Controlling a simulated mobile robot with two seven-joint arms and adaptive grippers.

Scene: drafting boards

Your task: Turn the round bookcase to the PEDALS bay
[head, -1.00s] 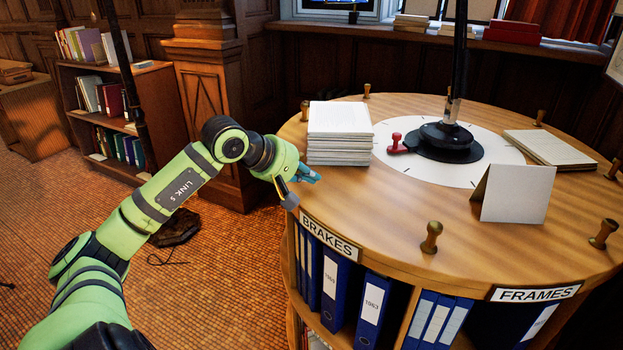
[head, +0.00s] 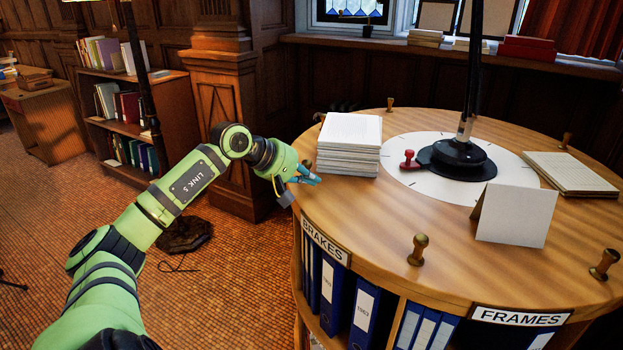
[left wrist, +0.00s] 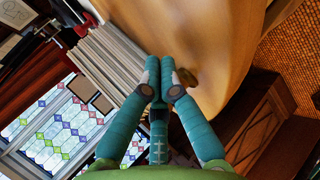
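The round wooden bookcase (head: 400,210) shows its front with a BRAKES label (head: 326,241) at left and a FRAMES label (head: 520,317) at right. No PEDALS label is visible. Brass-coloured knobs stand around its top rim, one at the front (head: 418,250). A red handle (head: 408,159) sits by the black lamp base on the white dial. My left gripper (head: 312,179) is at the left rim, beside the paper stack. In the left wrist view its teal fingers (left wrist: 160,68) are together, with a knob (left wrist: 187,77) close beside the tips; contact is unclear. My right gripper is out of view.
On the bookcase top are a paper stack (head: 348,146), a folded blank card (head: 515,215) and a notepad (head: 572,174). A black lamp pole (head: 470,80) rises from the middle. A low bookshelf (head: 160,112) and wooden pillar (head: 228,120) stand behind at left. Floor at left is mostly clear.

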